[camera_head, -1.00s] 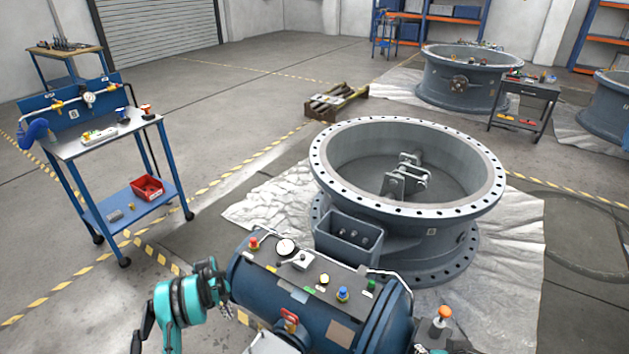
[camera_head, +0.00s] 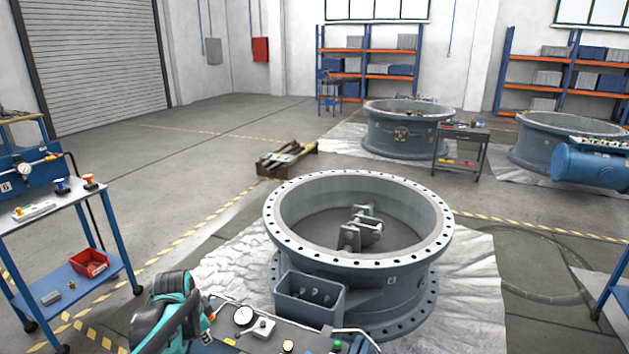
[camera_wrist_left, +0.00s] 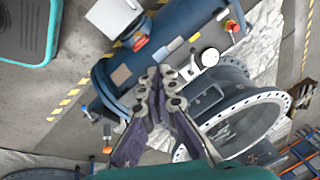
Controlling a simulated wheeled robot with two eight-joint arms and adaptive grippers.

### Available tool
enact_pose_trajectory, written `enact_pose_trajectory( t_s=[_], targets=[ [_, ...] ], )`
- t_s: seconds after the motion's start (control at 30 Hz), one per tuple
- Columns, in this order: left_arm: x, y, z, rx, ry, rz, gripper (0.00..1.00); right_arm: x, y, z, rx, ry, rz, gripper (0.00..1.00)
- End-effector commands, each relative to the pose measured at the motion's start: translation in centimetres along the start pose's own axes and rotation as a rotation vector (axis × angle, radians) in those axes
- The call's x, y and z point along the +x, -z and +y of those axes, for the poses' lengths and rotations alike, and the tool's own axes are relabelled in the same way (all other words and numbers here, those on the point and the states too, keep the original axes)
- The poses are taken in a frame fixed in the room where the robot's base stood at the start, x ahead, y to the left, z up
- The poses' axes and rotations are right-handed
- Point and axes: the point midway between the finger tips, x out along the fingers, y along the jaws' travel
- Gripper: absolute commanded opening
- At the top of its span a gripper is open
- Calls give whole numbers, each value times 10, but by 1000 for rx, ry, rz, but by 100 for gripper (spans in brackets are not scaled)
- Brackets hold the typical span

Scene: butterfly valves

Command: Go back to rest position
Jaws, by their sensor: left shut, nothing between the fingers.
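My left arm (camera_head: 172,312), teal and black, comes up from the bottom edge at the lower left of the head view. In the left wrist view my left gripper (camera_wrist_left: 160,74) has its two fingers together, with nothing held between them. It shows in front of the dark blue cylindrical tank (camera_wrist_left: 150,50) there. The same tank's control top (camera_head: 262,333) shows at the bottom of the head view, just right of my left arm. My right gripper is not in view.
A large grey flanged valve ring (camera_head: 360,215) stands on foil sheeting beyond the tank, with a grey box (camera_head: 310,297) on its near side. A blue workbench (camera_head: 70,268) with a red bin (camera_head: 89,263) is at left. Open floor lies behind.

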Motion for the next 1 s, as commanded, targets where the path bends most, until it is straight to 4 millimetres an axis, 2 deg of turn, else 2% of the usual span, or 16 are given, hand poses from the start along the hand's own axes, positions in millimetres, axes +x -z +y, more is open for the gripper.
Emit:
enact_pose_trajectory(
  t_s=[0.03, 0.1, 0.3, 0.43, 0.6, 0.8, 1.0],
  targets=[
    [-18, 1, 17, -53, 17, 12, 0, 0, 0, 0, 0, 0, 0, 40],
    [-39, 1, 38, -142, 43, 33, 0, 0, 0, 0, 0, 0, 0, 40],
    [-82, -8, 100, -399, 101, 113, 0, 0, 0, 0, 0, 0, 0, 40],
    [-97, -19, 140, -565, 123, 177, 0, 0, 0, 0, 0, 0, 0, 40],
    [-102, -34, 181, -742, 131, 255, 0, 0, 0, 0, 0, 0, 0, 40],
    [-100, -43, 202, -850, 128, 303, 0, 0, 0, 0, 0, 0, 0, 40],
    [-99, -43, 203, -859, 127, 308, 0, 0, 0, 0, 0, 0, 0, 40]
  ],
)
